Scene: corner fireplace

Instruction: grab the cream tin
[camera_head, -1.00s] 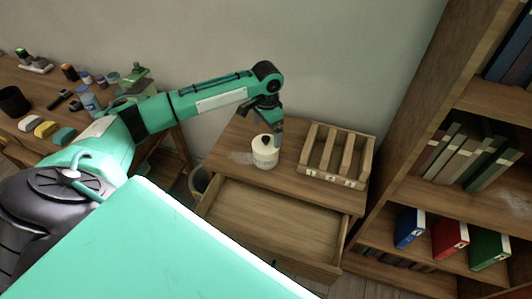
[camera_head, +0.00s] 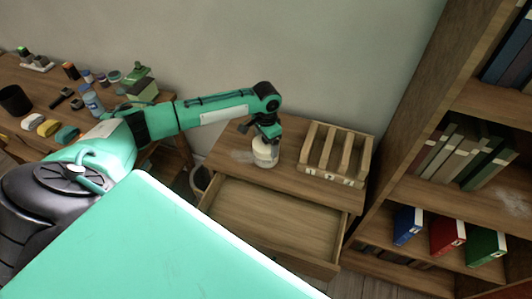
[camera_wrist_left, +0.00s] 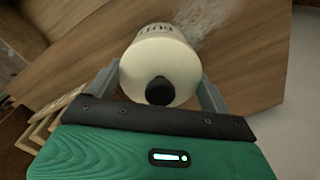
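The cream tin (camera_head: 265,153) is a cream cylinder with a dark knob on its lid. It stands upright on top of the wooden cabinet (camera_head: 222,160). My left gripper (camera_head: 268,138) is lowered over it from above. In the left wrist view the tin (camera_wrist_left: 160,58) sits between the two grey fingers of my left gripper (camera_wrist_left: 160,85), one on each side. The fingers are apart; whether they touch the tin's sides I cannot tell. My right gripper is not in view.
A wooden slotted rack (camera_head: 336,153) stands right of the tin on the cabinet. The cabinet's drawer (camera_head: 270,218) is pulled open and looks empty. A bookshelf (camera_head: 410,140) with books and binders stands at right. A cluttered desk (camera_head: 60,90) is at left.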

